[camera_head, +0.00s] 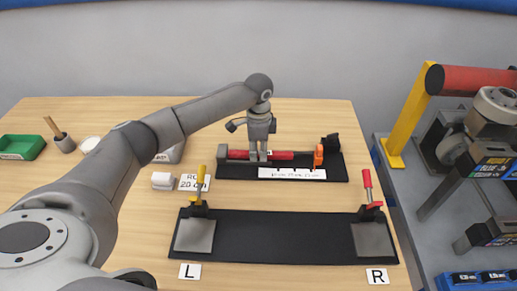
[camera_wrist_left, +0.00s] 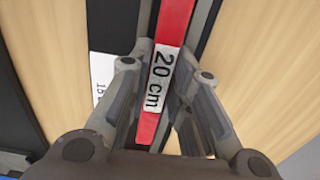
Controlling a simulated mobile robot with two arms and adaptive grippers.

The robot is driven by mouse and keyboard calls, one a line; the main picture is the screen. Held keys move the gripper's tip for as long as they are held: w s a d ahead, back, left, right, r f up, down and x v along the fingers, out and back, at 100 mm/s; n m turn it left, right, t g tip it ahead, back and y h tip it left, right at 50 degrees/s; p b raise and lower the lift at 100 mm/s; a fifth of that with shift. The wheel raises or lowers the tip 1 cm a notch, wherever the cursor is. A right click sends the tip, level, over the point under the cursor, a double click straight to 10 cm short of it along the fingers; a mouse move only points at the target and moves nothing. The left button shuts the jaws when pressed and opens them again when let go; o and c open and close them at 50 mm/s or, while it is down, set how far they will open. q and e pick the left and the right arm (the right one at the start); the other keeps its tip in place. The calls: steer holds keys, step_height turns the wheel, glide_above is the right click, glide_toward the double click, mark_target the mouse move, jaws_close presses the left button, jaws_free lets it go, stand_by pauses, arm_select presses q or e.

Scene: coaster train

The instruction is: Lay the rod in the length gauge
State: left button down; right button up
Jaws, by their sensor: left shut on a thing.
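The red rod (camera_head: 281,155) lies lengthwise over the black length gauge (camera_head: 335,172) at the back middle of the table. My left gripper (camera_head: 258,158) points down and is shut on the rod. The left wrist view shows the rod (camera_wrist_left: 174,25) between the two fingers (camera_wrist_left: 160,95), with a white "20 cm" label on it. The gauge has a white scale strip (camera_head: 291,174), an orange slider (camera_head: 318,156) near the rod's right end and a black end piece at the right. I cannot tell whether the rod touches the gauge's bed. The right gripper is not in view.
In front lies a black board (camera_head: 285,236) with a yellow-handled clamp (camera_head: 200,185) and a red-handled clamp (camera_head: 368,190), by cards L and R. At left are a green tray (camera_head: 21,147), a cup (camera_head: 64,143) and a white block (camera_head: 162,181). Machinery stands at right.

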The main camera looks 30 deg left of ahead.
mark_target(259, 152)
arm_select(q)
steer(key=shift+s+f, duration=0.2)
steer(key=shift+f, duration=0.1)
steer(key=c, duration=1.3)
jaws_free()
steer(key=shift+s+f, duration=0.1)
steer(key=shift+f, duration=0.05)
steer(key=shift+d, duration=0.1)
steer(key=shift+w+r, duration=0.2)
steer(key=shift+r, duration=0.2)
step_height(259, 152, up, 13)
steer(key=shift+w+f+b, duration=0.1)
steer(key=shift+f+b, duration=0.05)
steer(key=shift+b, duration=0.8)
